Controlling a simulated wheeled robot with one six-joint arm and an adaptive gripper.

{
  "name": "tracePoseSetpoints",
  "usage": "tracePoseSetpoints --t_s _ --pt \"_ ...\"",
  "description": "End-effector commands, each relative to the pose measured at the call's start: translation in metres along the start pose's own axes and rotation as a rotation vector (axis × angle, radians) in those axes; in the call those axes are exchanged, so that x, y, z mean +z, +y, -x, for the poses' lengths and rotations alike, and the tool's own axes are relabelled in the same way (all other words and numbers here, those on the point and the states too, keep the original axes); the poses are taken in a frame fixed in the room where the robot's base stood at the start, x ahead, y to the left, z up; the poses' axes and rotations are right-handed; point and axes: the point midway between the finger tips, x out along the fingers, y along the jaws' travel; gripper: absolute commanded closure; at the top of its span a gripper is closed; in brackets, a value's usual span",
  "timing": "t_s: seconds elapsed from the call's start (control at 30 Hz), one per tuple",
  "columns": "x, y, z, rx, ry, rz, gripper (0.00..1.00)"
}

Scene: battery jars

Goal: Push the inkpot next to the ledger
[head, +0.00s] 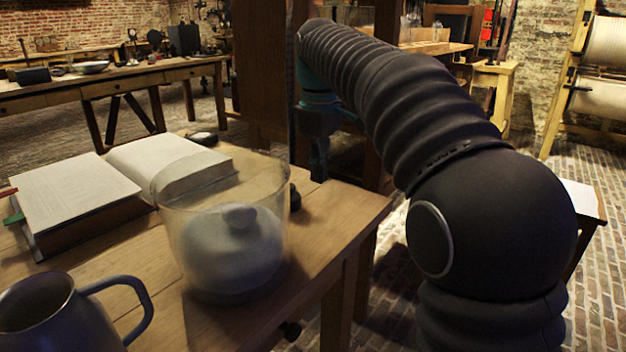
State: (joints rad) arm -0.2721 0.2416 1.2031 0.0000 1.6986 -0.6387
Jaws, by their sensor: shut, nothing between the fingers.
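The open ledger (75,190) lies on the wooden table at the left, its pages facing up. A small black object (295,197), which looks like the inkpot, stands near the table's right edge, just right of the glass jar's rim and partly hidden by it. It is well to the right of the ledger, with a gap between them. My gripper (319,172) points down behind the small black object, to its upper right. Its fingers look dark and small; they are shut and empty. I cannot tell whether they touch the object.
A clear glass jar (172,235) stands in front, with a pale lidded pot (232,255) seen in or through it. A grey mug (55,320) is at the front left. A small dark round item (203,138) lies behind the ledger. The table's right edge is close.

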Motion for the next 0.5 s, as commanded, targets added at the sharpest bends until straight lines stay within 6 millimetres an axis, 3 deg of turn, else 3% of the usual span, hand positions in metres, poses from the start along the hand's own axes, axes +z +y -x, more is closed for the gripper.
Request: tracePoseSetpoints --t_s 0.2,0.5 --pt "0.001 0.0 -0.041 -0.001 -0.001 -0.001 1.0" --pt "0.001 0.0 -0.086 0.0 -0.001 -0.002 1.0"
